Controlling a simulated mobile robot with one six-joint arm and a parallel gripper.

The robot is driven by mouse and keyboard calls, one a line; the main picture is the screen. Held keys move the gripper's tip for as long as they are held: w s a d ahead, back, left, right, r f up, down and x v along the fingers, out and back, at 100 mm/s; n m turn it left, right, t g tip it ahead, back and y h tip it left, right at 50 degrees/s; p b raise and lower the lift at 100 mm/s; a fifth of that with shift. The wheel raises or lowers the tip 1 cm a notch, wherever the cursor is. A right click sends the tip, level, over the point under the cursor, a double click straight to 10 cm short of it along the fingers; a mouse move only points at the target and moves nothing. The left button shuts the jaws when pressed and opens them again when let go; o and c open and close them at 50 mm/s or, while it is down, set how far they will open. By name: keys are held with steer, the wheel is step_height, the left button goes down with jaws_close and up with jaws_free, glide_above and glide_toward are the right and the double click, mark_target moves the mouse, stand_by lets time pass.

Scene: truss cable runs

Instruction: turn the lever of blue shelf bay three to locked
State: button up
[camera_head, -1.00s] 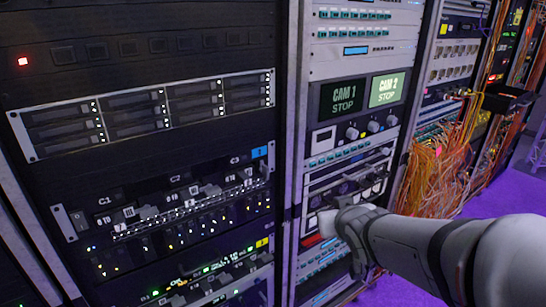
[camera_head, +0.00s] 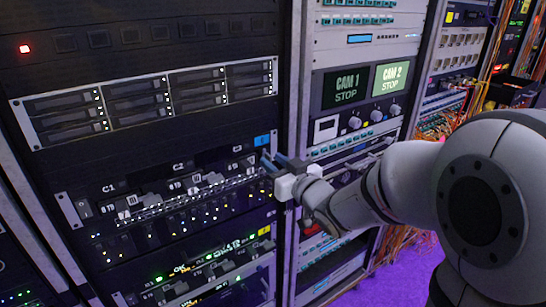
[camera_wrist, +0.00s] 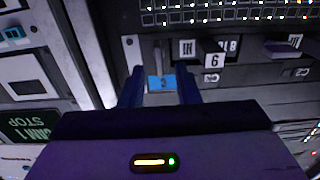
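The blue shelf is the dark rack unit with a blue tag (camera_head: 262,141) at its upper right; the tag also shows in the wrist view (camera_wrist: 161,83). Bay three carries the C3 label (camera_head: 237,149) at the shelf's right end. Its lever is small and dark, and I cannot tell its position. My gripper (camera_head: 272,159) is at the shelf's right edge, just right of bay three, and hides part of that edge. In the wrist view my gripper (camera_wrist: 160,84) is open, with the blue tag showing between its two blue fingers and nothing held.
Bays C2 (camera_head: 179,166) and C1 (camera_head: 108,188) lie to the left. A unit with a yellow tag (camera_head: 263,231) sits below. The rack's metal upright (camera_head: 291,90) and the monitor rack with CAM 1 (camera_head: 347,87) stand to the right. Orange cables (camera_head: 398,245) hang farther right.

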steer(key=shift+x, duration=0.85)
steer(key=shift+c, duration=0.4)
jaws_close()
